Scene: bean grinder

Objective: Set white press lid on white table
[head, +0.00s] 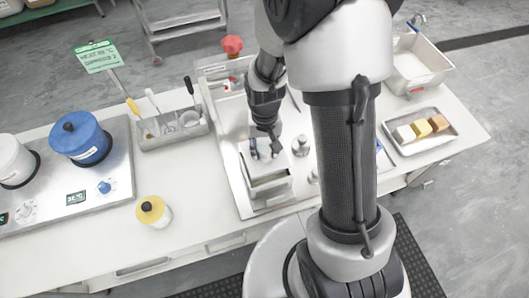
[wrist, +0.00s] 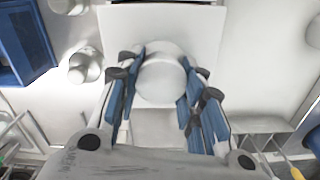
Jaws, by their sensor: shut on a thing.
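The white press lid (wrist: 185,30) is a flat square plate with a round white knob (wrist: 160,75) in the wrist view. My gripper (wrist: 160,90) is shut on the knob, with blue finger pads on both sides. In the head view my gripper (head: 264,148) is over the pale box-shaped press (head: 270,188), at the middle of the table. The lid is partly hidden there by the fingers, and I cannot tell whether it touches the press. The white table (head: 180,215) runs across the head view.
A grey tool caddy (head: 172,130), a blue pot (head: 80,140) and a yellow-topped jar (head: 153,211) stand to the left. A small metal knobbed piece (head: 300,146) is right beside the press. A tray of blocks (head: 420,131) is at the right.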

